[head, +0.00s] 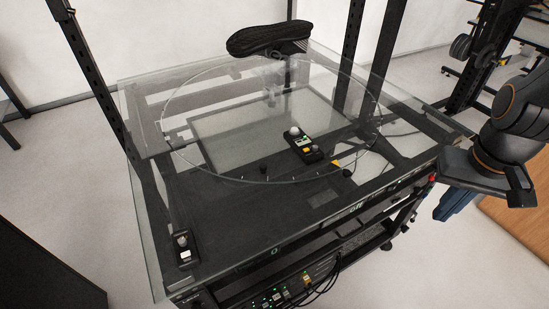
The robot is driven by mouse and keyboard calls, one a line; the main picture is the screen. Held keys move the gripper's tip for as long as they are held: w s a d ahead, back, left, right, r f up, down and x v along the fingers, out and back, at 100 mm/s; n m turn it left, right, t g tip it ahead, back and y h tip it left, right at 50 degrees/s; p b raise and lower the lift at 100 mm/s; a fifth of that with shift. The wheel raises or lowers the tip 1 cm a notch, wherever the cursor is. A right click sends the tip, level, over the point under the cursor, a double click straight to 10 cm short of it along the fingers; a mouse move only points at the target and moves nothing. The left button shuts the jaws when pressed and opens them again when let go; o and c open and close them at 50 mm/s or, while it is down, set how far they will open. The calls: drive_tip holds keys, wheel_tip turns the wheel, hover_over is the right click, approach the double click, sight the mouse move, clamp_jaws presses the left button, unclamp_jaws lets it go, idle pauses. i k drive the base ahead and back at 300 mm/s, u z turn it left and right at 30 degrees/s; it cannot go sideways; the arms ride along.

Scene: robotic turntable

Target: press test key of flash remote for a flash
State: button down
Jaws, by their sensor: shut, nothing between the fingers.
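Two small black handheld units are in the head view, and I cannot tell which is the flash remote. One unit (304,150) is near the middle of the turntable rig, with a pale round knob, a light panel and a yellow key. The other unit (183,252) is at the front left corner, with a grey knob and a small white patch. Key labels are too small to read. My gripper (455,208) is shut and empty, pointing down beyond the right edge of the rig, apart from both units.
A clear round turntable plate (215,172) covers the rig's middle. A black shoe (268,38) stands raised at the back. Black uprights (92,65) rise behind. Front panels (285,295) carry lights and cables. Floor shows at left.

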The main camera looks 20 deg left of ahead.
sight(184, 255)
drive_tip(key=k, duration=0.5)
drive_tip(key=u, duration=0.3)
drive_tip(key=i, duration=0.3)
drive_tip(key=u, duration=1.85)
